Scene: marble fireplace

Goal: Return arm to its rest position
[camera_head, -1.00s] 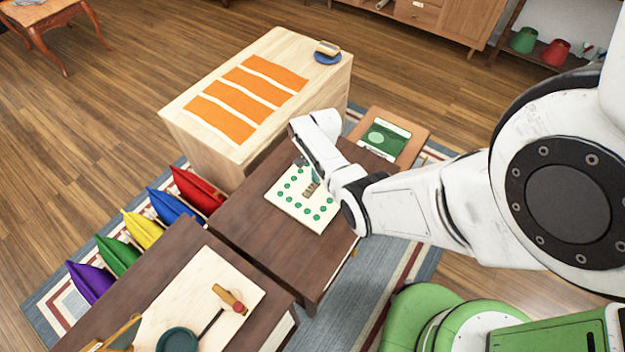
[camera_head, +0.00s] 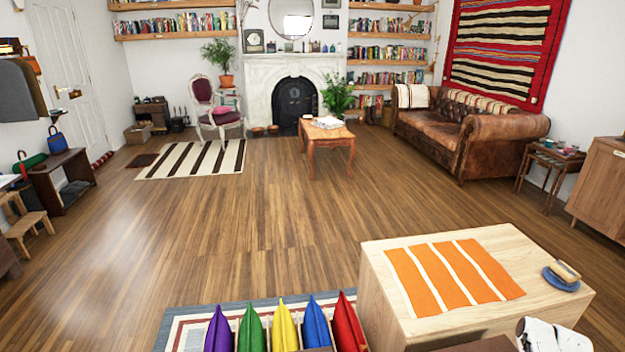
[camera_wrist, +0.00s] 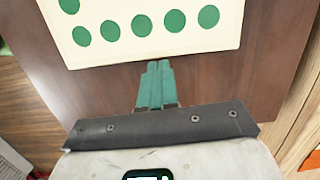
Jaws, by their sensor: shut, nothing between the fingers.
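In the wrist view my gripper (camera_wrist: 155,70) shows as two teal fingers pressed together, shut with nothing between them. The fingertips point at the near edge of a white board with green dots (camera_wrist: 150,45), which lies on a dark brown table (camera_wrist: 245,75). I cannot tell whether the tips touch the board or hover above it. In the head view only a white piece of my arm shows at the bottom right corner; the gripper itself is out of that view.
A pale wooden cabinet (camera_head: 400,338) with an orange striped cloth (camera_head: 455,277) and a brush on a blue dish (camera_head: 562,275) stands at right front. Several coloured cushions (camera_head: 283,325) stand beside it. The wooden floor (camera_head: 250,220) beyond is open, up to a coffee table (camera_head: 330,140) and sofa (camera_head: 450,130).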

